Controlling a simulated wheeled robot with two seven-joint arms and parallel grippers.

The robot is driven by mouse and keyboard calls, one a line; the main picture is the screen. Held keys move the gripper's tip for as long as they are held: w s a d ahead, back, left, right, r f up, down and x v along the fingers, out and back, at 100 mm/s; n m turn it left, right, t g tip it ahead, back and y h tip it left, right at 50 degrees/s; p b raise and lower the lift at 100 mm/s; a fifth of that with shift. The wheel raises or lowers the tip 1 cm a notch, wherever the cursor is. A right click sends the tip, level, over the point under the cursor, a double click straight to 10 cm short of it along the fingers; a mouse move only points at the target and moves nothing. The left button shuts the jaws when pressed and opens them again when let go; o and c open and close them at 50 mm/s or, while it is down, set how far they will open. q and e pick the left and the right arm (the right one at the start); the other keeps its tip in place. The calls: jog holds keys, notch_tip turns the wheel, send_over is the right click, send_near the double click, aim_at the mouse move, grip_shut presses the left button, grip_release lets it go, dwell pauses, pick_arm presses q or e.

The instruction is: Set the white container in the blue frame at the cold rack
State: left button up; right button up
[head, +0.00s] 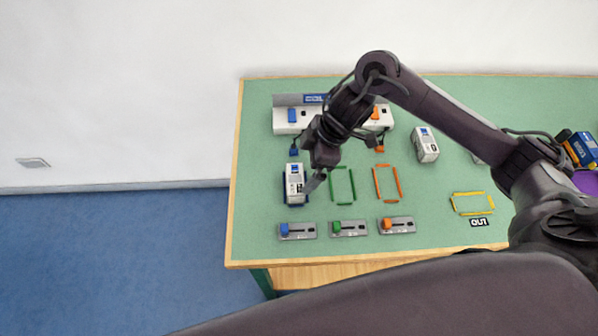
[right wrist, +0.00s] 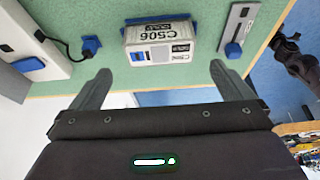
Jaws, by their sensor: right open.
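The white container (head: 295,179), marked C506 in the right wrist view (right wrist: 160,45), stands at the left of the green table. Blue frame (head: 284,198) edges show around its base; whether it sits fully flat inside is hard to tell. My right gripper (head: 306,184) is open beside and above the container. In the right wrist view my right gripper's fingers (right wrist: 162,85) are spread wide, with the container beyond the tips and nothing held. My left gripper is not in view.
A green frame (head: 331,185) and an orange frame (head: 376,184) lie empty to the right. Slider panels (head: 298,231) line the front. White units (head: 284,122) stand behind. Another white container (head: 425,146) stands farther right, near a yellow frame (head: 471,213).

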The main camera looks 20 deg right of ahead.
jog(key=v, duration=0.4)
jog(key=shift+d+r+p, duration=0.1)
jog(key=shift+r+p, duration=0.1)
jog(key=shift+p, duration=0.15)
jog(key=shift+s+f, duration=0.1)
